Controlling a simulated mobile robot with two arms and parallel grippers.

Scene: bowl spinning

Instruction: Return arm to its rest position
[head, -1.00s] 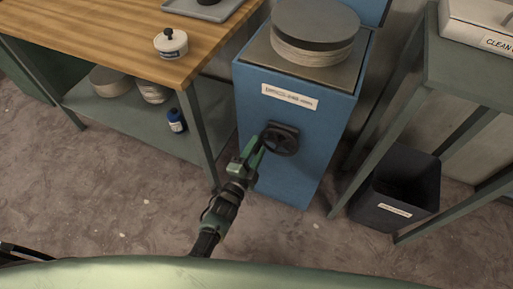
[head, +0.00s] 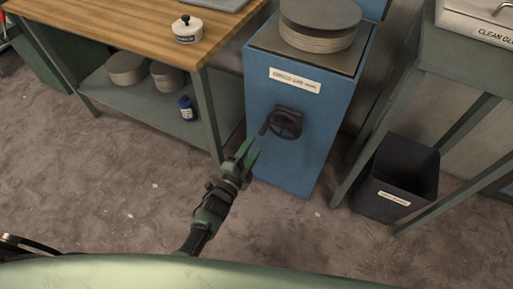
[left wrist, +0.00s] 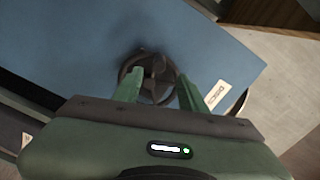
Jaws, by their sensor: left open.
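My left gripper (head: 244,152) is in the middle of the head view, its two green fingers apart and empty. It is in front of and to the left of the dark handwheel (head: 285,123) on the front of the blue cabinet (head: 290,165), with a gap between them. In the left wrist view the handwheel (left wrist: 150,76) shows between and beyond the two open fingers (left wrist: 158,85). My right gripper is not in view.
A wooden workbench (head: 130,35) with a lower shelf (head: 135,95) stands at the left, a small white pot (head: 187,32) on it. A disc stack (head: 319,25) sits on the cabinet. A dark bin (head: 395,180) stands at the right under a green table. The floor around my left arm is clear.

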